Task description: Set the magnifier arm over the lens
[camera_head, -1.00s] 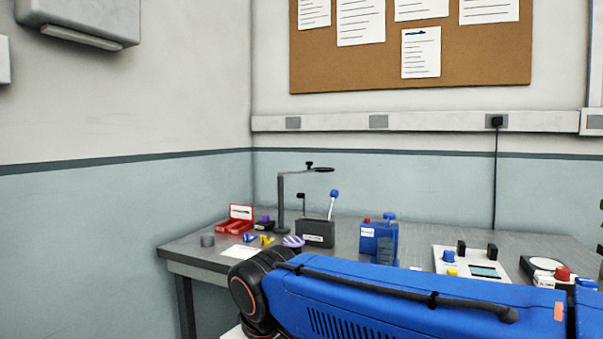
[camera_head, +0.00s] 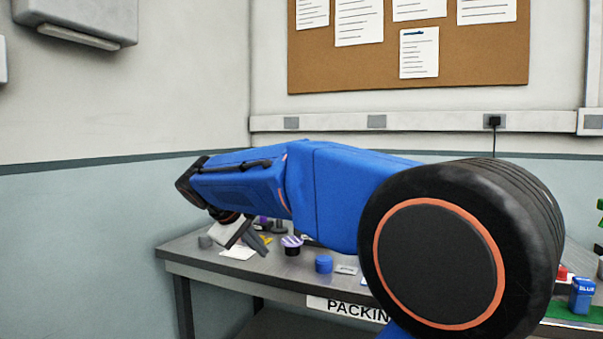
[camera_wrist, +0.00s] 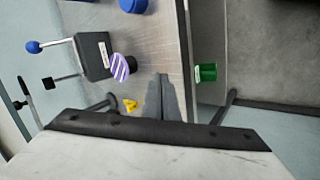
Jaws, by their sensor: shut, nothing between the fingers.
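My gripper (camera_head: 243,236) is shut and empty, pointing down over the left front of the bench; its fingers also show in the wrist view (camera_wrist: 162,85). In the wrist view, a thin black bar with a knob at the left edge looks like the magnifier arm (camera_wrist: 30,101). It stands well apart from my fingertips, and its post is partly hidden by my gripper body. In the head view my arm hides most of the magnifier stand. I cannot make out the lens for certain.
A dark box (camera_wrist: 93,58) with a blue-knobbed lever, a purple-striped round piece (camera_wrist: 121,67) and a yellow piece (camera_wrist: 130,105) are near my fingers. A blue round piece (camera_head: 323,264) sits near the front.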

